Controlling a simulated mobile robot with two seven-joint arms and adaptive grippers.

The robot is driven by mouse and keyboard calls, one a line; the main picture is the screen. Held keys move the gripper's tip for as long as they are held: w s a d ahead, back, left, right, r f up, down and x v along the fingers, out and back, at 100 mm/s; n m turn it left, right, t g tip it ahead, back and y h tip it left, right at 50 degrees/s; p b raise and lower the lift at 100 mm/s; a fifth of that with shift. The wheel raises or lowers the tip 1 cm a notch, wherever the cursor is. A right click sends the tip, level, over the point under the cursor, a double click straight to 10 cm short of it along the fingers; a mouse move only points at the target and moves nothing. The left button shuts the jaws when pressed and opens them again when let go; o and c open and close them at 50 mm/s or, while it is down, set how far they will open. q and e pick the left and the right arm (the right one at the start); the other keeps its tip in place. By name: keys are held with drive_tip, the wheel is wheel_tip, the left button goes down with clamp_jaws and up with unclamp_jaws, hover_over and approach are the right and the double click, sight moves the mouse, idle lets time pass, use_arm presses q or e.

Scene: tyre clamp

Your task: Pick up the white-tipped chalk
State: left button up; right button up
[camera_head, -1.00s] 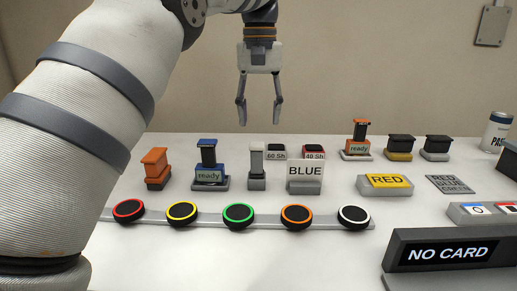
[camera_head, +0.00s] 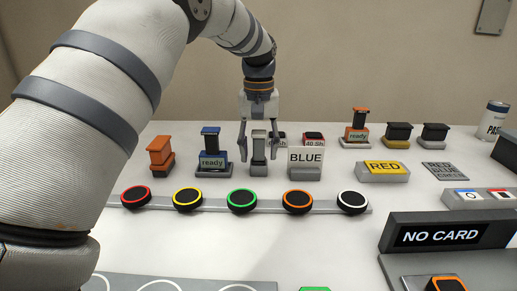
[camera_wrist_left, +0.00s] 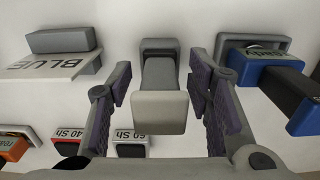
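No plain chalk stick is recognisable. The closest match to the white-tipped chalk is an upright grey-white piece (camera_head: 258,145) with a pale top on a grey base, behind the row of round pucks. My left gripper (camera_head: 259,157) is above and around this piece, pointing down and open. In the left wrist view the pale piece (camera_wrist_left: 160,108) stands between the two fingers of the left gripper (camera_wrist_left: 160,85), with a gap on each side. My right gripper is not in view.
A blue "ready" stamp (camera_head: 211,145) and an orange one (camera_head: 160,150) stand left. The BLUE sign (camera_head: 306,157) stands close on the right. A rail of several pucks (camera_head: 242,200) runs in front. The NO CARD display (camera_head: 440,236) is at front right.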

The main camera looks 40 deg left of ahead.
use_arm(q)
clamp_jaws()
drive_tip(key=shift+r, duration=0.1)
